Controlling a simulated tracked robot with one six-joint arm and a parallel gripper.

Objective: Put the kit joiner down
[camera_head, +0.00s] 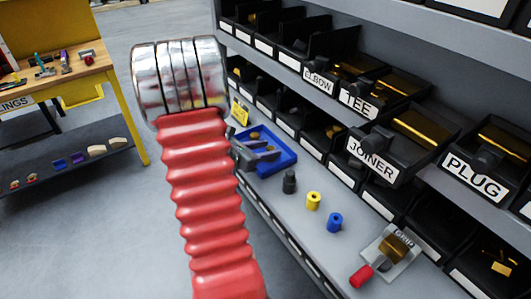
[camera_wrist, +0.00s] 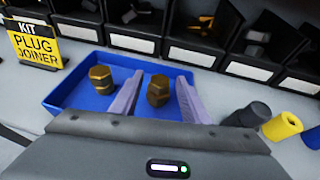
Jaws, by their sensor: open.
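The blue tray (camera_head: 286,158) stands on the shelf top in the head view. The same tray (camera_wrist: 62,97) fills the middle of the wrist view. Two brass fittings lie in it. One brass fitting (camera_wrist: 102,79) is left of my fingers. The other (camera_wrist: 158,91), apparently the joiner, is between them, with visible gaps on both sides. My gripper (camera_wrist: 157,82) is open, its two pale fingers reaching into the tray. In the head view my gripper (camera_head: 262,156) is at the tray, partly hidden behind my red arm.
A yellow KIT PLUG JOINER sign (camera_wrist: 35,43) stands left of the tray. Black (camera_head: 289,182), yellow (camera_head: 313,201) and blue (camera_head: 335,222) cylinders stand to its right. Labelled bins, including JOINER (camera_head: 371,156), line the shelves behind. A red-handled gauge (camera_head: 362,275) lies farther right.

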